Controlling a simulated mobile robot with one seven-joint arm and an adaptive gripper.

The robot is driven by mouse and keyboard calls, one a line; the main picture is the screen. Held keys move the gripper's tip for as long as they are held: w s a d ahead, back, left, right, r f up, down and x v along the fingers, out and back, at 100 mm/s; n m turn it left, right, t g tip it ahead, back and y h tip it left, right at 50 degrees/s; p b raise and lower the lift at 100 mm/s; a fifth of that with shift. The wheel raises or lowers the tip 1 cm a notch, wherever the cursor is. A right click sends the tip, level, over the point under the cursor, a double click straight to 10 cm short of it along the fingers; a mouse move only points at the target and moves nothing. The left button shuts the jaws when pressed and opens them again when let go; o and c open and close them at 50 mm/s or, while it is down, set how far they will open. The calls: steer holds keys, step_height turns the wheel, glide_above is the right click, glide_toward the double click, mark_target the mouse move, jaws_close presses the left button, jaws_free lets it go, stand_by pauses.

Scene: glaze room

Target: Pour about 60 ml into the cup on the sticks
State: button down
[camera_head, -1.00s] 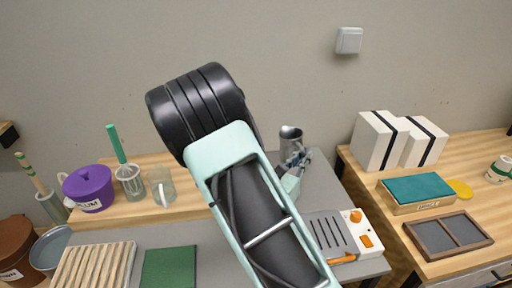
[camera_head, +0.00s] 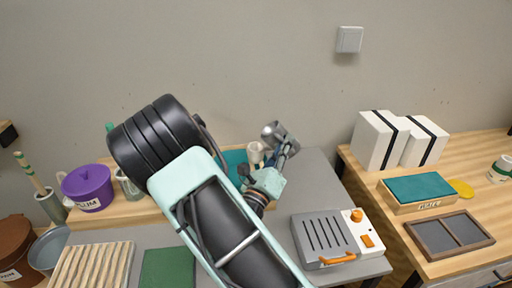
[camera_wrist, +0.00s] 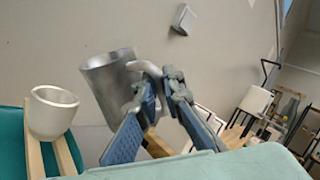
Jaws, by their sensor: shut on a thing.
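A metal jug (camera_head: 271,136) is held in my gripper (camera_head: 288,152), raised over the back of the grey bench. In the wrist view the fingers (camera_wrist: 162,88) are shut on the handle of the jug (camera_wrist: 108,84). The jug leans left in the head view, toward the cup; its contents are hidden and no stream shows. A pale cup (camera_head: 256,153) stands upright, left of and below the jug. In the wrist view the cup (camera_wrist: 52,112) rests on two wooden sticks (camera_wrist: 67,154) over a teal tray (camera_wrist: 11,145), apart from the jug.
A grey device with an orange knob (camera_head: 356,215) stands right of my arm. A purple pot (camera_head: 87,187) and a glass jar are at the left, near a ridged wooden board (camera_head: 92,264) and green mat (camera_head: 167,268). White boxes (camera_head: 378,140) stand on the right table.

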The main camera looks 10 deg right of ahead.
mark_target(278, 136)
steer(key=shift+a+n+t+b, duration=0.2)
steer(key=shift+n+t+b, duration=0.3)
steer(key=shift+n, duration=0.3)
steer(key=shift+w+a+n, duration=0.1)
steer(key=shift+n, duration=0.4)
steer(key=shift+a+r+n+t+y+b, duration=0.2)
steer(key=shift+r+n+t+y+b, duration=0.25)
steer(key=shift+n, duration=0.35)
steer(key=shift+w+a+r+n+t+y, duration=0.1)
steer(key=shift+a+r+n+t+y, duration=0.25)
steer(key=shift+n, duration=0.6)
steer(key=shift+w+a+r+n+t+y, duration=0.1)
steer(key=shift+a+r+n+t+y, duration=0.2)
steer(key=shift+n, duration=0.65)
steer(key=shift+w+a+r+n+t+y+p, duration=0.15)
steer(key=shift+a+n+t+y+p, duration=0.15)
steer(key=shift+n+p, duration=0.25)
steer(key=shift+w+a+r+n+t+y+p, duration=0.15)
steer(key=shift+a+n+t+y+p, duration=0.15)
steer(key=shift+p, duration=0.35)
steer(key=shift+s+r+n+p, duration=0.1)
steer(key=shift+n+p, duration=0.4)
steer(key=shift+n, duration=0.05)
